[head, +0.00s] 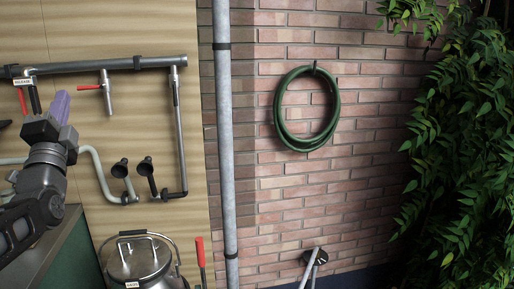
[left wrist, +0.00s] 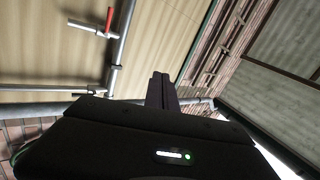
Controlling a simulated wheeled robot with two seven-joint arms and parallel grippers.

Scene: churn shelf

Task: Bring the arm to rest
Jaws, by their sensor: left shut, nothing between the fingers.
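My left gripper (head: 59,107) shows at the left of the head view, raised in front of the tan panel, with its purple fingers together and nothing between them. In the left wrist view its dark fingers (left wrist: 161,92) are closed together and point away over the black gripper body. My left arm (head: 40,190) comes in from the lower left. My right gripper is in neither view.
A dark pipe (head: 140,62) with red-handled valves (head: 90,87) runs along the panel beside my left gripper. A metal churn (head: 135,258) stands below. A grey vertical pipe (head: 224,150), a green hose (head: 288,130) on brick and leafy plants (head: 465,140) are to the right.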

